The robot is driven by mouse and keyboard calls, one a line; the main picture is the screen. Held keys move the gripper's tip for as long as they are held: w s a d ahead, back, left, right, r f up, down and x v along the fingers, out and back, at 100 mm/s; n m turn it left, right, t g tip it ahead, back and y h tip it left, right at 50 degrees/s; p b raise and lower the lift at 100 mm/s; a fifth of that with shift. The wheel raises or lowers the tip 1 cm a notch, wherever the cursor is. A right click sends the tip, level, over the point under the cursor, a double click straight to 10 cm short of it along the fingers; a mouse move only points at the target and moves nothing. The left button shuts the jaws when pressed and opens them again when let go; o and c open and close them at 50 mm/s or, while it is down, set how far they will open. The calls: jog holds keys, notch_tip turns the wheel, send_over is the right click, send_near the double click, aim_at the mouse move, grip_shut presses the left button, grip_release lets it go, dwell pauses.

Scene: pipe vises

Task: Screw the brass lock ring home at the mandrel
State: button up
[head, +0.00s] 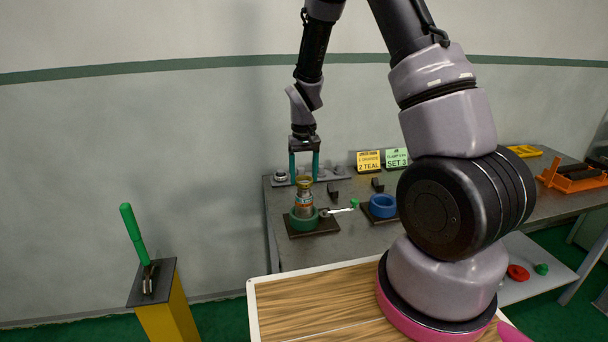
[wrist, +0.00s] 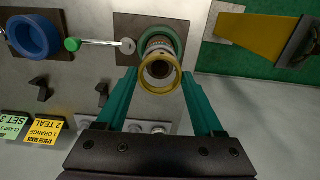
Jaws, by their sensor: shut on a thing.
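The brass lock ring (head: 305,181) sits at the top of the upright mandrel (head: 304,204), which stands in a green collar (head: 296,222) on a dark plate. In the wrist view the ring (wrist: 143,80) shows as a yellow circle with the mandrel's bore inside it. My gripper (head: 304,178) points down from above, its teal fingers on either side of the ring. In the wrist view the fingers of my gripper (wrist: 160,76) are shut on the ring. How far the ring is threaded cannot be told.
A lever with a green knob (head: 354,203) juts from the green collar toward a blue ring (head: 383,206). Small dark blocks and two signs (head: 368,161) stand behind. A yellow post (head: 167,310) with a green handle stands at left. A wooden top (head: 310,305) is in front.

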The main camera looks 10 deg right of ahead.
jog(key=shift+f, duration=1.6)
dwell(0.7)
jog(key=o, duration=1.3)
jog(key=shift+o, duration=0.2)
notch_tip(320, 180, up, 20)
jog(key=s+d+m+t, duration=0.1)
jog(key=s+d, duration=0.1)
jog(key=s, duration=0.1)
jog(key=s+d+r+m+t+y, duration=0.1)
jog(key=s+d+r+t, duration=0.1)
jog(key=s+r, duration=0.6)
jog(key=s+d+r+m+t+y, duration=0.1)
jog(key=s+r+t, duration=0.3)
jog(key=s+r, duration=0.5)
jog(key=shift+s+d+m, duration=0.4)
jog(key=shift+s+m, duration=0.3)
jog(key=shift+s, duration=0.5)
